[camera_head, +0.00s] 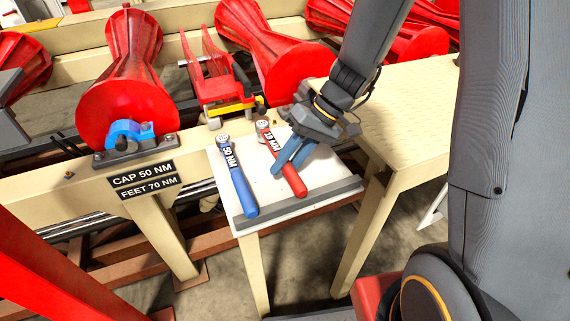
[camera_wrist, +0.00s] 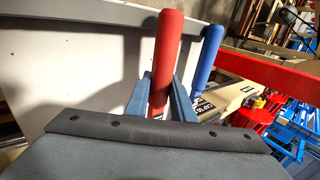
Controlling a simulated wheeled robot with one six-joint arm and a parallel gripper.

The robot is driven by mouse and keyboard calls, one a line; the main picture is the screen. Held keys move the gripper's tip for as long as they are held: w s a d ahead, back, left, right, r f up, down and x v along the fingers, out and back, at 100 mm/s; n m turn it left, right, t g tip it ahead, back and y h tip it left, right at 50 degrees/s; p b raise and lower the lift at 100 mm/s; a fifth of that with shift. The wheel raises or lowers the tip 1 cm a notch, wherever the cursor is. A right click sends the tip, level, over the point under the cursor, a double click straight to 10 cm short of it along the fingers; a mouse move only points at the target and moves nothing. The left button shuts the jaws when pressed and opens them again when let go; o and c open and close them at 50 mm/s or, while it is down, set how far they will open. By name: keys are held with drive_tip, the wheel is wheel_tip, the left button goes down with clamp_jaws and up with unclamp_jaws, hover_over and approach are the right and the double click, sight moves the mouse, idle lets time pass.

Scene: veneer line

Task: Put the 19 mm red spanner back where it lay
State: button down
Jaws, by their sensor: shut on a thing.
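The red spanner (camera_head: 294,182), with a white label on its shaft, is at the white tray (camera_head: 325,170), its head toward the back and its handle toward the front. My gripper (camera_head: 284,164) has its blue fingers shut on it near the label. In the wrist view the red handle (camera_wrist: 166,50) stands between the two blue fingers. I cannot tell whether the spanner touches the tray or is just above it. A blue spanner (camera_head: 240,188) labelled 50 NM lies to its left on the tray, roughly parallel and apart; its handle also shows in the wrist view (camera_wrist: 208,55).
A dark grey strip (camera_head: 300,204) runs along the tray's front edge. A cream bench (camera_head: 415,110) is to the right. Behind are red rollers (camera_head: 128,100), a blue clamp (camera_head: 130,133) and a sign (camera_head: 143,180) reading CAP 50 NM, FEET 70 NM.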

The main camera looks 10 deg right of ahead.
drive_tip(key=shift+f+b, duration=0.55)
drive_tip(key=shift+f, duration=0.05)
idle(0.4)
drive_tip(key=c, duration=1.4)
unclamp_jaws()
drive_tip(key=shift+c, duration=0.2)
drive_tip(key=shift+r, duration=0.1)
drive_tip(key=shift+r+p, duration=2.75)
drive_tip(key=shift+r, duration=1.2)
